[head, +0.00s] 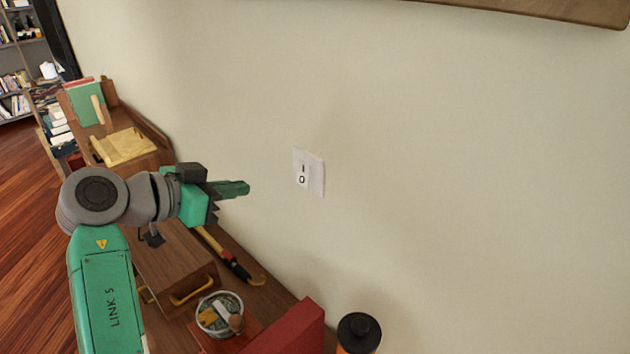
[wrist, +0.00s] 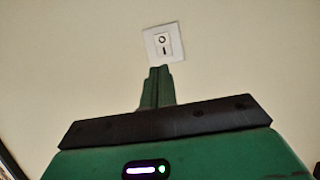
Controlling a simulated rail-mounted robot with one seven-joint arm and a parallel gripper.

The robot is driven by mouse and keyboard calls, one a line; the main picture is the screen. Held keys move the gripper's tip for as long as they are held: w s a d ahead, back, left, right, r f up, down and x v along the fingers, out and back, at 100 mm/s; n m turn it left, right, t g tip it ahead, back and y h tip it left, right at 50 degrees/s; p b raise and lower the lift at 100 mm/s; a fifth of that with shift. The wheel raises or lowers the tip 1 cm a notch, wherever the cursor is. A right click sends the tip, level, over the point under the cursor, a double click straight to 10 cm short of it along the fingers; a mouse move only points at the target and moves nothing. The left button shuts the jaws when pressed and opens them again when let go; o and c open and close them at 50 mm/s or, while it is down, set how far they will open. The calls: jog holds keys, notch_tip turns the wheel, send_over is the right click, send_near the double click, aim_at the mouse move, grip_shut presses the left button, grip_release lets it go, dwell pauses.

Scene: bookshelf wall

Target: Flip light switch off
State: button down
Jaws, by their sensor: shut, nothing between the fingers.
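A white light switch (head: 309,171) with I and O marks is on the cream wall. In the head view the I is above the O. The switch also shows in the wrist view (wrist: 164,44), upside down, just beyond my fingertips. My gripper (head: 246,188) is shut and empty, to the left of the switch in the head view. Its green fingers are together and point toward the wall. A gap shows between the fingertips and the switch in the head view. Which side of the rocker is pressed in is too small to tell.
A wooden shelf (head: 560,8) juts out at the top right. The wall around the switch is clear.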

aim_at(303, 180)
jog(key=x, duration=1.3)
jog(key=shift+w+d+f, duration=0.1)
jog(key=shift+w+d, duration=0.05)
jog(key=shift+d, duration=0.2)
jog(key=shift+w+f+b, duration=0.1)
jog(key=shift+f+b, duration=0.2)
jog(key=shift+w+d+h+b, duration=0.1)
jog(key=shift+d+h+b, duration=0.15)
jog(key=shift+b, duration=0.3)
jog(key=shift+r, duration=0.15)
